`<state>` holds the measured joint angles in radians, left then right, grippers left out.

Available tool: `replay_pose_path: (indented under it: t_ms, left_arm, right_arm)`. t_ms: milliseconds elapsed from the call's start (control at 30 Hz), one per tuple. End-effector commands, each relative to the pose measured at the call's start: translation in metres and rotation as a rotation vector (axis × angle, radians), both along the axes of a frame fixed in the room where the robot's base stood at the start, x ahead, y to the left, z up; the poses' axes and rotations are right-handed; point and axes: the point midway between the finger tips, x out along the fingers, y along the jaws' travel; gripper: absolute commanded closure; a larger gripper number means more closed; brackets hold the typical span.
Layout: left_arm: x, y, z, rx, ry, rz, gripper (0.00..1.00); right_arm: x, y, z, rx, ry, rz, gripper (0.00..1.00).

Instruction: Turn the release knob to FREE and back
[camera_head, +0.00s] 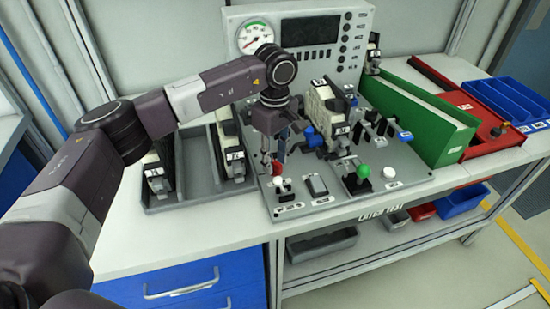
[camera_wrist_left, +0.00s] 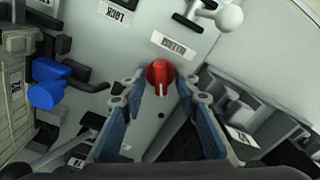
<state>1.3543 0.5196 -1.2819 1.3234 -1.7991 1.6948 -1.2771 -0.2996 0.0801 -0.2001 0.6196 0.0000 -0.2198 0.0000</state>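In the head view, my left gripper (camera_head: 273,154) points down and partly hides the knob's surroundings. My right gripper is not in view.
A grey divided tray (camera_head: 195,198) with black-and-white units stands left of the panel. A green-headed lever (camera_head: 363,172), a white button (camera_head: 389,172) and several modules are on the panel to the right. A green box (camera_head: 420,118) and a gauge panel (camera_head: 300,35) stand beyond.

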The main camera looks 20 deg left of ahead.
Motion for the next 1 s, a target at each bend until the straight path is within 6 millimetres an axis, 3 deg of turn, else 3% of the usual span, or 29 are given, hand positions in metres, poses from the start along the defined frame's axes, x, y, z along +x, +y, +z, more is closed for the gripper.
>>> replay_pose_path:
  t_ms: [167, 600, 800, 1000]
  left_arm:
    - [0.001, 0.0, 0.012, 0.0, -0.001, 0.0, 0.71]
    - [0.001, 0.0, 0.099, 0.0, -0.002, 0.0, 0.71]
    - [0.0, 0.0, 0.118, 0.0, 0.0, -0.001, 0.71]
    - [0.0, 0.0, 0.12, -0.001, 0.0, -0.001, 0.71]
  right_arm:
    - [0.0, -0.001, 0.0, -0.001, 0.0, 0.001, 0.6]
    - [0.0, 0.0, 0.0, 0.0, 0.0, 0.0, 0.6]
    - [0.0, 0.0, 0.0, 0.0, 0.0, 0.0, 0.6]
    - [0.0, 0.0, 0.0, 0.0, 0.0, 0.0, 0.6]
